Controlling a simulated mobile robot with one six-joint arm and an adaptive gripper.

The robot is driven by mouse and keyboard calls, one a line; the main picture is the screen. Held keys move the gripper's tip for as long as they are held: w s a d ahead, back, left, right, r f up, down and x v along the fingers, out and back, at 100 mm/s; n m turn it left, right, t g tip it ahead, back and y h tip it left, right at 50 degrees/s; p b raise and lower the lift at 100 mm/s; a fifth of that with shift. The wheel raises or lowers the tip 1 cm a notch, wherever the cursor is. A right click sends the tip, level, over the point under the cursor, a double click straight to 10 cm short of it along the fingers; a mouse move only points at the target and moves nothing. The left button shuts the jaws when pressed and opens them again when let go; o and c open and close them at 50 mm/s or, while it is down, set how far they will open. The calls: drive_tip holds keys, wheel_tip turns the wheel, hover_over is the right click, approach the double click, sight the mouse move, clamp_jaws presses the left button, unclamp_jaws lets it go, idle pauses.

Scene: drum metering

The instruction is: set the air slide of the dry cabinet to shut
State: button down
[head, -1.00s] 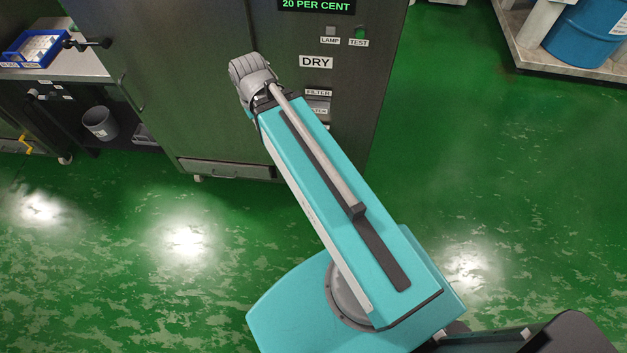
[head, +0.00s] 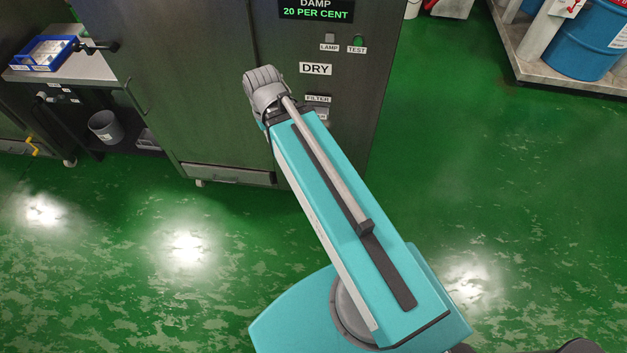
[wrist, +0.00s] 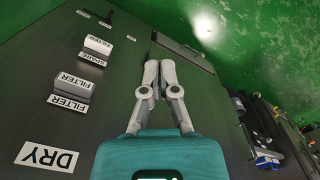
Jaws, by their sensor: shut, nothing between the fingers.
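The dry cabinet (head: 215,90) is a dark cabinet with a DRY label (head: 316,68) and a green display reading DAMP 20 PER CENT (head: 316,11). In the wrist view its front (wrist: 70,120) fills the left side, tilted. A small dark fitting (wrist: 96,18) between small labels lies near the top left there; it may be the air slide, but its setting is too small to read. My gripper (wrist: 159,64) is shut and empty in front of the cabinet, right of the filter fittings, apart from the dark fitting. In the head view my arm hides the gripper.
Two pale filter blocks (wrist: 72,84) (wrist: 98,46) stick out from the cabinet front. A drawer (head: 228,174) sits at its base. A bench with a blue tray (head: 44,53) and a grey bin (head: 105,126) stand left. A blue drum (head: 580,45) is far right. Green floor right is clear.

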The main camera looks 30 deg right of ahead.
drive_tip(key=w+d+f+n+h+b, duration=0.1)
drive_tip(key=w+d+f+n+b, duration=0.3)
drive_tip(key=f+b, duration=1.1)
drive_tip(key=w+d+f+n+b, duration=0.5)
drive_tip(key=w+f+b, duration=0.1)
drive_tip(key=f+b, duration=1)
drive_tip(key=w+d+f+n+g+h+b, duration=0.1)
drive_tip(key=w+d+f+n+b, duration=0.3)
drive_tip(key=f+b, duration=1.2)
drive_tip(key=shift+w+d+h, duration=0.3)
drive_tip(key=shift+w+d, duration=0.55)
drive_tip(key=shift+w, duration=0.05)
drive_tip(key=s+d+f+b, duration=0.2)
drive_tip(key=d+f+b, duration=0.4)
drive_tip(key=f+b, duration=0.3)
drive_tip(key=shift+s+f+b, duration=0.25)
drive_tip(key=shift+s+b, duration=0.05)
drive_tip(key=shift+b, duration=0.15)
drive_tip(key=shift+a, duration=0.1)
